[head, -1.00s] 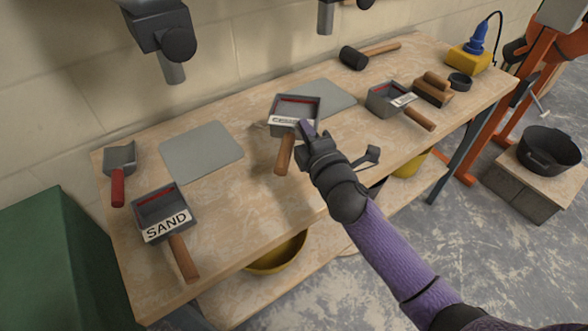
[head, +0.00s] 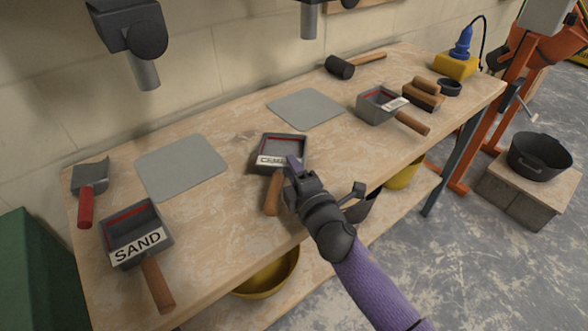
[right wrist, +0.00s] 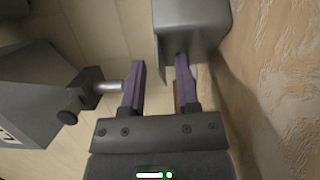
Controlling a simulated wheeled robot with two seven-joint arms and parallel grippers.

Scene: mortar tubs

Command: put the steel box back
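The steel box with the cement label (head: 283,139) is grey with a wooden handle and appears to rest on the workbench (head: 225,232), in front of the right grey mat. My right gripper (head: 293,163) is at its front right side and covers part of the label. In the right wrist view, the purple fingers (right wrist: 160,75) stand apart with a clear gap. The box's grey wall (right wrist: 195,30) is at the fingertips, and a thin edge of it reaches between them; contact is hard to tell. My left gripper is out of view.
The left mat (head: 181,164) and right mat (head: 305,109) are bare. A SAND box (head: 124,220) is at front left, and a third box (head: 376,103) is at right. A red-handled scoop (head: 88,190) and mallet (head: 340,67) lie behind. Dispensers (head: 131,30) hang above.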

